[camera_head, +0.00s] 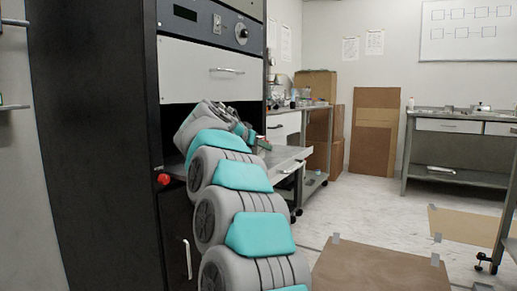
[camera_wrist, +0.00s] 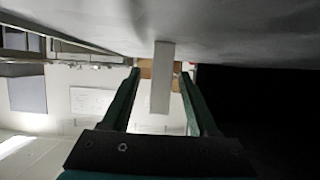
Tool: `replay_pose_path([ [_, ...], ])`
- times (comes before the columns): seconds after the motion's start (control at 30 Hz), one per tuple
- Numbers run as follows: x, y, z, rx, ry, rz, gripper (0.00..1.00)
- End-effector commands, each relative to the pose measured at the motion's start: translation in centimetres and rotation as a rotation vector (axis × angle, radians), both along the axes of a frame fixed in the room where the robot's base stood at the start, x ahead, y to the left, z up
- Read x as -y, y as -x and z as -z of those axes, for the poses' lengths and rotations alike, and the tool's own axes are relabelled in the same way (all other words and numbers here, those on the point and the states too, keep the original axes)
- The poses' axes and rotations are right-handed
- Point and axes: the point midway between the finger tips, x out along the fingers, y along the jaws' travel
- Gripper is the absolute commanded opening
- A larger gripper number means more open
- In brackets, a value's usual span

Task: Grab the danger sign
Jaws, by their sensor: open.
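My gripper (camera_head: 258,142) reaches over the grey pull-out shelf (camera_head: 291,157) of the black cabinet in the head view. In the wrist view my gripper (camera_wrist: 160,74) is open, with its two dark green fingers apart. A pale narrow slab (camera_wrist: 161,90) shows between the fingers, with a gap on each side. It may be the danger sign, but no lettering shows. Its upper end in the picture meets a grey surface (camera_wrist: 90,18). A small red and white patch (camera_head: 264,143) shows by the fingertips in the head view; I cannot tell what it is.
The black cabinet (camera_head: 95,140) stands close on the left, with a white drawer front (camera_head: 208,72) above the arm and a red knob (camera_head: 163,179) below. A workbench (camera_head: 455,125) stands at the right. A flat brown sheet (camera_head: 375,270) lies on the open floor.

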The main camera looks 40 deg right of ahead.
Motion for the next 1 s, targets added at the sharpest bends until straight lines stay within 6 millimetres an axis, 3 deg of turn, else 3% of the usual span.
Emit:
replay_pose_path([
  [0.23, 0.26, -0.14, 0.13, 0.000, 0.001, 0.000, 0.60],
  [0.77, 0.25, -0.12, 0.14, 0.000, 0.000, 0.001, 0.00],
  [1.0, 0.25, -0.12, 0.14, 0.000, 0.000, 0.001, 0.00],
])
